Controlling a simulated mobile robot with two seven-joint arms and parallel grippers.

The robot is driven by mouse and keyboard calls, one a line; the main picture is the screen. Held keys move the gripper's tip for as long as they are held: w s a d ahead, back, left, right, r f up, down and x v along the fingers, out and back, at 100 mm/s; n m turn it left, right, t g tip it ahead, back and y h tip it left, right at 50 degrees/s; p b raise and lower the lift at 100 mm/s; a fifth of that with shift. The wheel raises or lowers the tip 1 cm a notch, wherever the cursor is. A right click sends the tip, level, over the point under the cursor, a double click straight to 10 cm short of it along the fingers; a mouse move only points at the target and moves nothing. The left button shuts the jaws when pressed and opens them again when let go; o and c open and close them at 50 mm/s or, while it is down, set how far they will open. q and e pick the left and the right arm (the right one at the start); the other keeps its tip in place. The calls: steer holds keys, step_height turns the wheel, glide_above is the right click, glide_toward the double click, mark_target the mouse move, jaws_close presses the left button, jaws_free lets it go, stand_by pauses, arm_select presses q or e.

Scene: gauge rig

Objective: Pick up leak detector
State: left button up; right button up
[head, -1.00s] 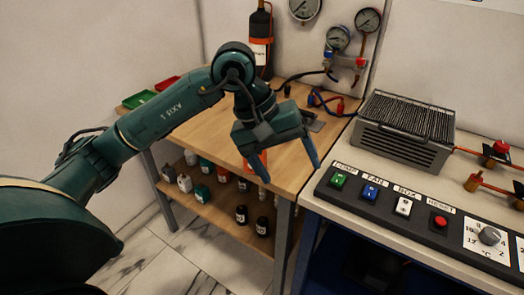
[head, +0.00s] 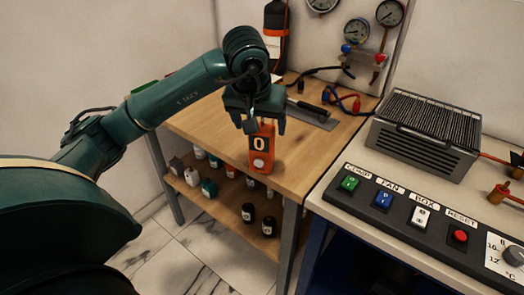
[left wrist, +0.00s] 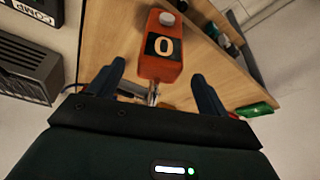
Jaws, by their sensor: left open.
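The leak detector (head: 262,158) is an orange handheld device with a black display reading 0 and a pale round knob. In the head view it is at the wooden bench's front edge, just below my left gripper (head: 261,124). My left gripper is open above it and partly hides its top. In the left wrist view the leak detector (left wrist: 161,67) lies between and beyond the open fingertips (left wrist: 158,72), with a gap on each side. A thin metallic stem on it points back toward the palm. My right gripper is not in view.
On the wooden bench (head: 210,123), a grey plate with a dark-handled tool (head: 312,110) and blue and red hoses (head: 345,100) lie behind. A dark bottle (head: 275,35) stands at the back. The control panel (head: 405,215) and grilled box (head: 425,135) are to the right.

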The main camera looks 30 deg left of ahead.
mark_target(261, 128)
arm_select(q)
steer(key=x, duration=0.4)
steer(key=shift+w+f, duration=0.15)
steer(key=shift+f, duration=0.05)
steer(key=c, duration=1.5)
jaws_close()
steer(key=shift+r, duration=0.15)
